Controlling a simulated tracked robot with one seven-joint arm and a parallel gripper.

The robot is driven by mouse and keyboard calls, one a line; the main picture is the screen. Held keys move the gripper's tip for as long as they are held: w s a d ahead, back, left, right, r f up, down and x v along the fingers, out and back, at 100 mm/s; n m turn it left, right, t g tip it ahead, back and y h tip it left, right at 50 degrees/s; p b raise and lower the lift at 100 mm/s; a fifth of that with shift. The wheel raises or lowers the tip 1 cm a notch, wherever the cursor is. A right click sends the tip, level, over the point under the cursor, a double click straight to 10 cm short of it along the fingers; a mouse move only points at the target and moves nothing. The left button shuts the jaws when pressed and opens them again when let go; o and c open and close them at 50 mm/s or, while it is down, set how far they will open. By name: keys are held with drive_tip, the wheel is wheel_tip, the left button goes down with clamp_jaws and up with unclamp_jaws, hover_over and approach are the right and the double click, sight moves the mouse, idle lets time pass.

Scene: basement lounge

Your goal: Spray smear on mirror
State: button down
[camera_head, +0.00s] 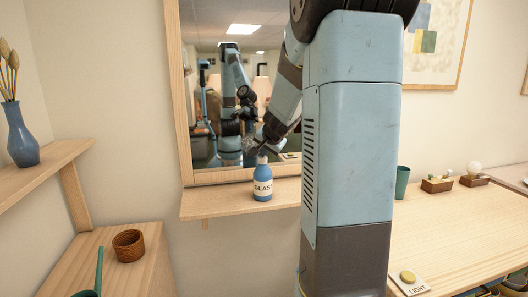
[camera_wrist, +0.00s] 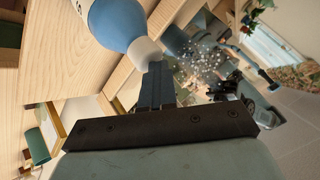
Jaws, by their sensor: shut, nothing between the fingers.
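A blue bottle with a white label reading "GLAS…" (camera_head: 262,188) stands upright on the wooden ledge under the mirror (camera_head: 205,120). In the wrist view the bottle (camera_wrist: 118,22) is at the top, with its white neck close to my fingertips. My gripper (camera_head: 264,148) is at the bottle's top, partly hidden by its own arm. In the wrist view my gripper (camera_wrist: 157,72) has its dark fingers together with nothing between them; whether they touch the neck I cannot tell. White speckles that look like the smear (camera_wrist: 205,58) show on the mirror in the wrist view; my arm covers part of the mirror in the head view.
The ledge (camera_head: 205,203) is narrow, with bare wood left of the bottle. A green cup (camera_head: 402,182) and small wooden holders (camera_head: 437,184) stand on the right counter, with a LIGHT button (camera_head: 408,278) in front. A blue vase (camera_head: 22,135) and woven bowl (camera_head: 129,245) are left.

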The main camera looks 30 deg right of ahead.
sight(264, 157)
drive_tip(key=shift+s+a+f, duration=0.1)
drive_tip(key=shift+s+f, duration=0.05)
drive_tip(key=shift+f, duration=0.55)
drive_tip(key=shift+r, duration=0.3)
drive_tip(key=shift+w+r, duration=0.2)
drive_tip(key=shift+r, duration=2.95)
